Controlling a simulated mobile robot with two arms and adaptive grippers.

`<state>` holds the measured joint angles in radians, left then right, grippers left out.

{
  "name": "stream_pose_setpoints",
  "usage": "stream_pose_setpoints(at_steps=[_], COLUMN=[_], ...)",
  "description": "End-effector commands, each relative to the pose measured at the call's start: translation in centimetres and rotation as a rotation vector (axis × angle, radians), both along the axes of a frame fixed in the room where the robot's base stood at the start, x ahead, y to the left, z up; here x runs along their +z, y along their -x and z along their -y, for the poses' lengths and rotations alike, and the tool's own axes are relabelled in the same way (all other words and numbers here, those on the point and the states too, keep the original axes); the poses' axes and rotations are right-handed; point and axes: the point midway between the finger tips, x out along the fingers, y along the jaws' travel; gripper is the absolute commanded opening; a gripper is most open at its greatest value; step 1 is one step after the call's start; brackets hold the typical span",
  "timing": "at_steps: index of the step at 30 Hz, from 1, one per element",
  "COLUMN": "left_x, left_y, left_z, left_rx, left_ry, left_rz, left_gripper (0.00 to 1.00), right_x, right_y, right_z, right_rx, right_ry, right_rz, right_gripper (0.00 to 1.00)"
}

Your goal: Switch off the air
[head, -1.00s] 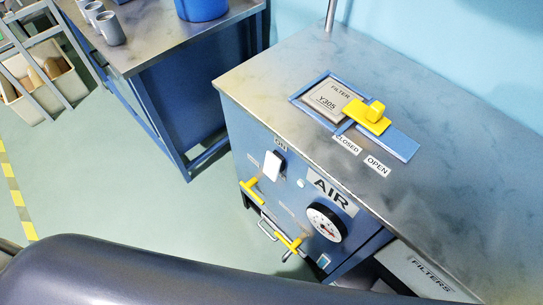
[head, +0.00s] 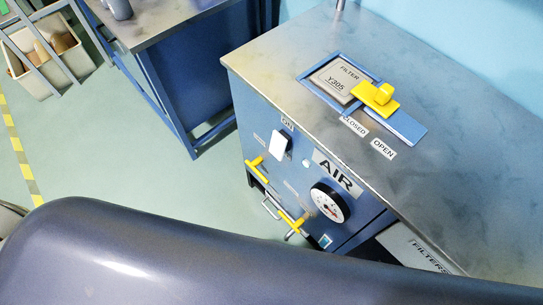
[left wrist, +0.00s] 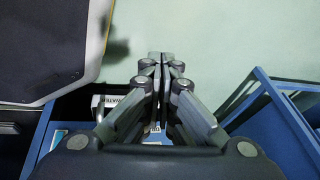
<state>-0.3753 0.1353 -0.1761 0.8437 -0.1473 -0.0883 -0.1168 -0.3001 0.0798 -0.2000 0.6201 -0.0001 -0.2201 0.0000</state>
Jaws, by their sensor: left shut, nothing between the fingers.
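The blue cabinet (head: 243,108) with a metal top carries an AIR label (head: 338,174) on its front face. A white switch plate (head: 282,144) sits left of that label, just under a small ON label (head: 287,124). A round white gauge (head: 329,201) is below the AIR label. Yellow handles (head: 255,170) are on the lower left of the same face. In the left wrist view my left gripper (left wrist: 161,58) is shut and empty, its fingers together in front of pale floor. It cannot be made out in the head view. My right gripper is not in view.
On the cabinet top, a yellow knobbed slide (head: 376,98) partly covers a FILTER Y305 plate (head: 334,79), near CLOSED and OPEN labels. A FILTERS box (head: 415,248) is at the lower right. Another metal-topped table (head: 160,25) stands behind left. Floor between is clear.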

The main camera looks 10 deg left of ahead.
Motion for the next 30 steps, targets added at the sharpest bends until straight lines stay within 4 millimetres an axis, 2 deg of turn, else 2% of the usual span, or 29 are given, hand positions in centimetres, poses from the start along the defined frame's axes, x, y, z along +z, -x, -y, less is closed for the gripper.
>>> stream_pose_setpoints(at_steps=[1, 3, 6, 11, 15, 21, 24, 27, 30], left_x=[1.8, 4.2, 8.2, 15.4, 22.4, 31.9, 35.3, 37.6, 38.9], left_y=[-2.0, -4.7, -8.3, -12.8, -15.5, -16.9, -16.8, -16.6, -16.4], left_z=[-0.4, -0.7, -0.7, 0.3, 2.1, 5.5, 6.9, 8.0, 8.6], left_rx=[-0.067, -0.169, -0.315, -0.551, -0.762, -1.035, -1.135, -1.205, -1.245], left_ry=[-0.020, -0.053, -0.107, -0.206, -0.306, -0.450, -0.506, -0.547, -0.572], left_rz=[0.072, 0.175, 0.318, 0.542, 0.738, 0.990, 1.083, 1.147, 1.184], left_gripper=[0.00, 0.00, 0.00, 0.00, 0.00, 0.00, 0.00, 0.00, 0.00], right_x=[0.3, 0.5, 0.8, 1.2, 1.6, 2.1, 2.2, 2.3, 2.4], right_y=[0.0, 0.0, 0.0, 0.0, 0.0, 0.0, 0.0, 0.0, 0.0], right_z=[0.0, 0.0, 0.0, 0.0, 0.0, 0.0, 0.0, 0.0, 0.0], right_rx=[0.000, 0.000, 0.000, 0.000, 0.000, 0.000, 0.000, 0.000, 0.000], right_ry=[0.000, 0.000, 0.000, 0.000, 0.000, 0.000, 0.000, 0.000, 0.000], right_rz=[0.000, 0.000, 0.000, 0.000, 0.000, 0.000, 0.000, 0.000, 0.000], right_gripper=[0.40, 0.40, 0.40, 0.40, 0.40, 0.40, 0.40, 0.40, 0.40])
